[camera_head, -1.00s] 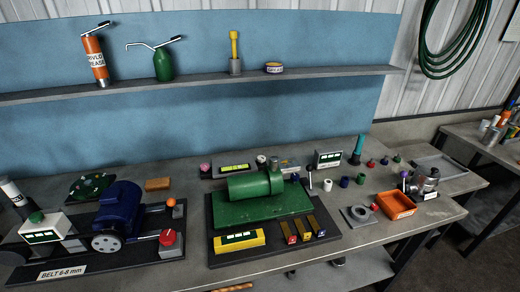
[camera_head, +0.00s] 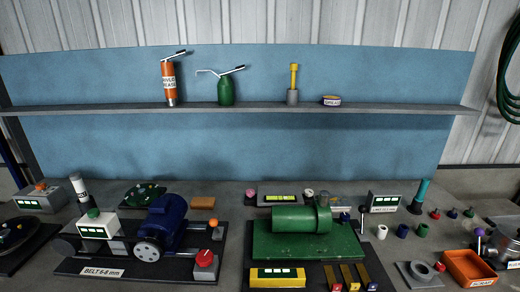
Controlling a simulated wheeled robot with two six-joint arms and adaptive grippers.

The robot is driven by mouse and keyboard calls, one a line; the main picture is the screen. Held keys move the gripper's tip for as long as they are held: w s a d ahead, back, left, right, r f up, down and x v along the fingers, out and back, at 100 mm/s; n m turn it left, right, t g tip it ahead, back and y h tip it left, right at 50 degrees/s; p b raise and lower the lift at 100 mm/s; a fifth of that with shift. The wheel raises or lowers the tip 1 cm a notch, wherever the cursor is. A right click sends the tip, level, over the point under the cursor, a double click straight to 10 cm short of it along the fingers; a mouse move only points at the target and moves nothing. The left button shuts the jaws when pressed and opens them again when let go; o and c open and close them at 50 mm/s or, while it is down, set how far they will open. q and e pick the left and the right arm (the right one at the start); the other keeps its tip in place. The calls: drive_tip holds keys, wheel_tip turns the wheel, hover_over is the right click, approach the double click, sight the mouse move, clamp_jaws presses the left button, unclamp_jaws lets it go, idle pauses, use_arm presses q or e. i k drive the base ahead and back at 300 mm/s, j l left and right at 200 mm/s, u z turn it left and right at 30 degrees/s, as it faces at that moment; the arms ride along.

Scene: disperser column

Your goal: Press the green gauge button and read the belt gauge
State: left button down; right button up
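The belt gauge (camera_head: 112,223) is a white box with a small dark-green display (camera_head: 93,232) on its front; the digits are too small to read. A round green button (camera_head: 93,213) sits on its top and looks uncovered. The gauge stands on a dark base plate beside a blue motor (camera_head: 163,222) with a grey pulley (camera_head: 148,250). A white label (camera_head: 103,272) at the plate's front edge reads "BELT 6-8 mm". Neither of my grippers shows in the head view.
A red knob on a grey box (camera_head: 205,265) stands at the plate's right front. A grey box with an orange button (camera_head: 41,197) is to the left. A green machine (camera_head: 302,217) stands to the right, behind a yellow display box (camera_head: 278,277). An orange scrap bin (camera_head: 468,267) is at far right.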

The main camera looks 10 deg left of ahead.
sight(93, 213)
drive_tip(key=u, duration=1.75)
